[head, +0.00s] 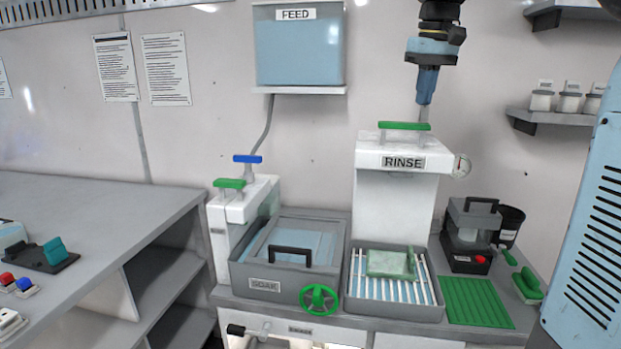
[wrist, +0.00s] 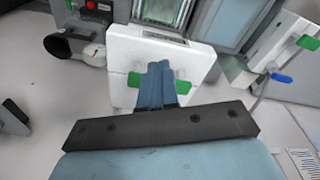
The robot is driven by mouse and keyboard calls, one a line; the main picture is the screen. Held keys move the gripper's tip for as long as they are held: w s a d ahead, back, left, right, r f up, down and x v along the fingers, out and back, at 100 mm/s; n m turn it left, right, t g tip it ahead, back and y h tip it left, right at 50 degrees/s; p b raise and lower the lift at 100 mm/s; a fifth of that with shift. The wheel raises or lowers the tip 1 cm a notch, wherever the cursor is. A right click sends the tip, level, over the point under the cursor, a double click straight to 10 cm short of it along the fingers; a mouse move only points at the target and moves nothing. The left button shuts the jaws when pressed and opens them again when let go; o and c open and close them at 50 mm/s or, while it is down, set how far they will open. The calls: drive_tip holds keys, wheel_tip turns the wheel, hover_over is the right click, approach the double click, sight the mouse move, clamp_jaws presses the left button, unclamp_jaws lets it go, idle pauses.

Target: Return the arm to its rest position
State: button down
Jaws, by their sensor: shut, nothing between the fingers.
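My gripper (head: 424,102) hangs from the top of the head view, fingers pointing down, above the RINSE unit (head: 400,205). Its blue fingers are together with nothing between them. The fingertips are just above or behind the green handle (head: 404,126) on top of that unit; the exact gap is hard to tell. In the wrist view, the shut fingers (wrist: 158,66) cover the middle of the same green handle (wrist: 181,87) on the white unit top (wrist: 125,97). Most of my arm is out of the head view.
The FEED tank (head: 299,50) is on the wall to the left. A shelf with jars (head: 569,103) and a gauge (head: 462,165) are to the right. Below are the SOAK basin (head: 265,285), a rack with a green-framed screen (head: 391,264) and a dark machine (head: 470,235). The left counter (head: 90,215) has open room.

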drive_tip(key=s+f+m+t, duration=0.1)
drive_tip(key=s+f+t, duration=0.1)
drive_tip(key=s+f, duration=0.8)
drive_tip(key=s+a+f+m+t, duration=0.1)
drive_tip(key=s+f+t, duration=0.1)
drive_tip(key=s+f, duration=0.7)
drive_tip(key=s, duration=0.6)
drive_tip(key=shift+s+a+f+m, duration=0.15)
drive_tip(key=shift+f+m, duration=0.15)
drive_tip(key=shift+f, duration=0.05)
drive_tip(key=w+r+m+g, duration=0.1)
drive_tip(key=w+r+g, duration=0.1)
drive_tip(key=w+r, duration=0.95)
drive_tip(key=w+r+m+g, duration=0.1)
drive_tip(key=w+r+g, duration=0.1)
drive_tip(key=w+r, duration=1)
drive_tip(key=w+f+g, duration=0.2)
drive_tip(key=w, duration=1)
drive_tip(key=shift+s+d+f, duration=0.15)
drive_tip(key=shift+d+f, duration=0.05)
drive_tip(key=shift+f, duration=1.3)
drive_tip(key=shift+s+d+f, duration=0.1)
drive_tip(key=shift+d+f, duration=0.05)
drive_tip(key=shift+f, duration=1.35)
